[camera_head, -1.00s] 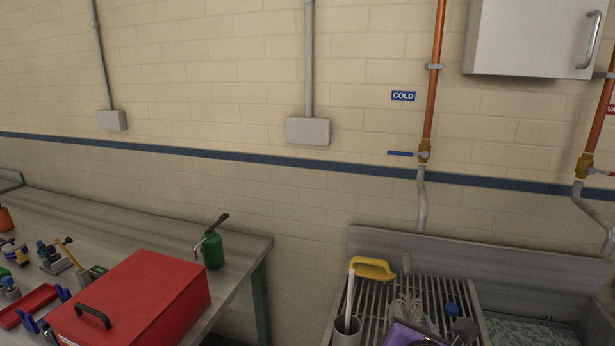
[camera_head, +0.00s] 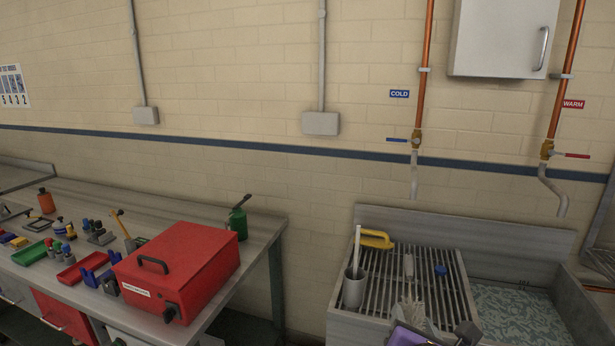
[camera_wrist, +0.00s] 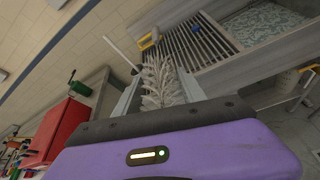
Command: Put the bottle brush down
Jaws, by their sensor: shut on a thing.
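The bottle brush (camera_wrist: 160,82), with pale, bushy bristles, is held between the two fingers of my gripper (camera_wrist: 160,95) in the wrist view. In the head view its bristles (camera_head: 412,314) show near the bottom edge, in front of the slatted drainer (camera_head: 385,275). My purple gripper body (camera_head: 404,336) is partly cut off there. The fingers are shut on the brush. I cannot tell whether the brush touches the slats. Its lower end is hidden.
On the drainer stand a grey cup (camera_head: 354,290) with a white stick, a yellow-handled tool (camera_head: 377,239) and a small blue-topped item (camera_head: 440,270). A sink basin (camera_head: 520,310) lies to the right. A red box (camera_head: 180,265) sits on the bench at left. Several slats are bare.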

